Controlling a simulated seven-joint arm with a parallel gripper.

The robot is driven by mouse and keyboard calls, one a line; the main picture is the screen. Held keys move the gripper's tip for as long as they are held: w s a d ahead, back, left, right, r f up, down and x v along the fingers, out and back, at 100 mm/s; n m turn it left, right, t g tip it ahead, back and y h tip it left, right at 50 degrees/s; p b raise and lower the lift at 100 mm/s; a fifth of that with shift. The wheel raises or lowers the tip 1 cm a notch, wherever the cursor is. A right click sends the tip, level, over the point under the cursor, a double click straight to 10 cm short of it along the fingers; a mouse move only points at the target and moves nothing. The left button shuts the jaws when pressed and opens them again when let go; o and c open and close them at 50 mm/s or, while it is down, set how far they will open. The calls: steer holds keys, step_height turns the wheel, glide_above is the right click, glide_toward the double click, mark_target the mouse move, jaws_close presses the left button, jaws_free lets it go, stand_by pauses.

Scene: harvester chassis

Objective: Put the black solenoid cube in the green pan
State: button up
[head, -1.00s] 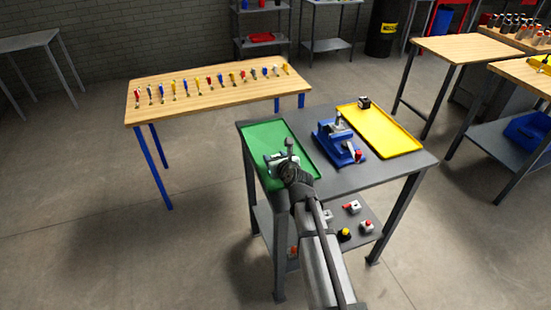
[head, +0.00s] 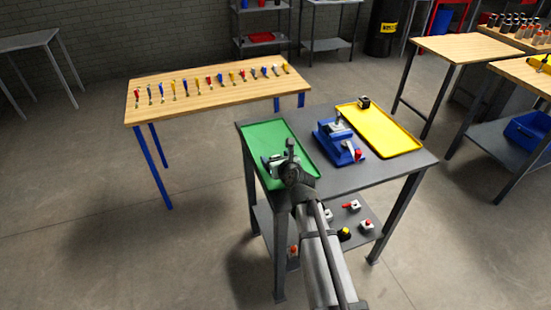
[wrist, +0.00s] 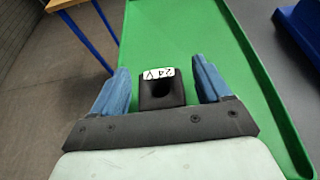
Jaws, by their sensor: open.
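The black solenoid cube (wrist: 160,92) has a white label reading about 24 V and a dark round hole. In the wrist view it sits on the floor of the green pan (wrist: 195,32), between the two blue fingers of my gripper (wrist: 161,88). The fingers are open, with a gap on each side of the cube. In the head view my gripper (head: 272,163) is low over the near part of the green pan (head: 264,135). The cube is not clearly visible there, behind my gripper.
A blue fixture (head: 337,142) stands right of the green pan. Beyond it is a yellow tray (head: 385,133) with a small black part (head: 364,102) at its far end. Several small parts lie on the lower shelf. A wooden table (head: 210,95) with several tools stands behind.

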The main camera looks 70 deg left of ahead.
steer(key=v, duration=1.1)
steer(key=shift+c, duration=0.2)
